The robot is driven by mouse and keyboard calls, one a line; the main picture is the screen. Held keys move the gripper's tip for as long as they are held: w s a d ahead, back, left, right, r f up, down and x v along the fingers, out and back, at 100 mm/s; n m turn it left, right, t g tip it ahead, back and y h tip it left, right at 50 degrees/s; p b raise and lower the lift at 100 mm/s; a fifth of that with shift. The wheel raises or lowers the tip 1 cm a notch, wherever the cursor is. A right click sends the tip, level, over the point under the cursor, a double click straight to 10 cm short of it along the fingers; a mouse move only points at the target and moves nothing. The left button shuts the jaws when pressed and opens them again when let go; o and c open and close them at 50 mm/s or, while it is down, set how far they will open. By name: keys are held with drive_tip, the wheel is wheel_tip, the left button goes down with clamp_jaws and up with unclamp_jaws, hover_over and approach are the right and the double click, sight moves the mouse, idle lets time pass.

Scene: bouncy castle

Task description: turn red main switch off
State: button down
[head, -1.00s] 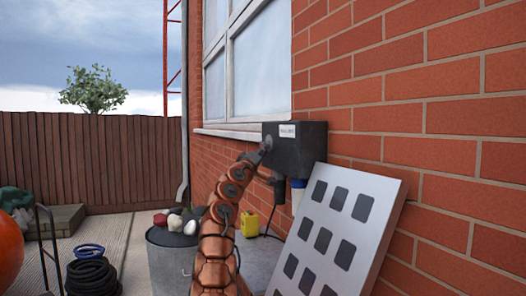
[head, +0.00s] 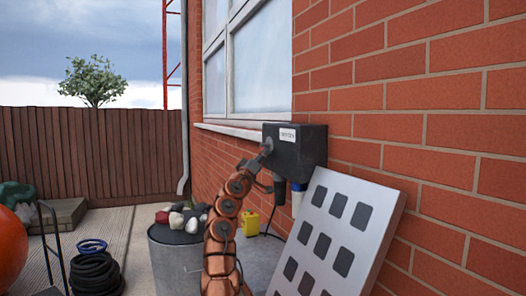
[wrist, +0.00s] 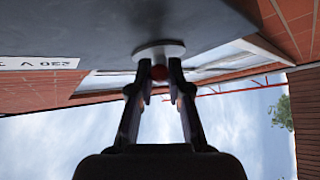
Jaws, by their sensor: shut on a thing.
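The red main switch (wrist: 158,72) shows as a small red piece between my fingertips in the wrist view, in front of a pale round collar on the dark box (wrist: 200,22). Most of the switch is hidden by the fingers. My gripper (wrist: 158,80) is shut on it, with one finger on each side. In the head view the dark grey box (head: 305,150) is mounted on the brick wall, and my gripper (head: 266,148) reaches its left face. The switch cannot be made out there, and its on or off position cannot be told.
A leaning panel with dark squares (head: 335,228) stands right of my arm. A metal bin (head: 172,262) with several bundles on top is at left. A yellow container (head: 251,222) stands behind my arm. Plugs and a cable hang under the box. A window sill (head: 240,129) is close by.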

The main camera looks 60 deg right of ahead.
drive_tip(key=shift+w+r+m+p, duration=0.1)
drive_tip(key=shift+r+m+p, duration=0.1)
drive_tip(key=shift+m+p, duration=0.4)
drive_tip(key=p, duration=0.2)
drive_tip(key=m+g+h+p, duration=0.1)
drive_tip(key=p, duration=0.1)
drive_tip(key=shift+w+d+f+m+g+p, duration=0.15)
drive_tip(key=shift+w+m+g+p, duration=0.05)
drive_tip(key=shift+m+g+p, duration=0.1)
drive_tip(key=m+g+p, duration=0.2)
drive_tip(key=p, duration=0.1)
drive_tip(key=shift+w+d+f+m+h, duration=0.15)
drive_tip(key=shift+f+m+h, duration=0.15)
drive_tip(key=shift+h, duration=0.1)
drive_tip(key=shift+m+g+p, duration=0.3)
drive_tip(key=shift+w+f+m+g+p, duration=0.1)
drive_tip(key=shift+m+g+p, duration=0.25)
drive_tip(key=shift+m+g, duration=0.25)
drive_tip(key=shift+f+m+g, duration=0.1)
drive_tip(key=shift+m+g, duration=0.3)
drive_tip(key=shift+d, duration=0.1)
drive_tip(key=c, duration=1.1)
unclamp_jaws()
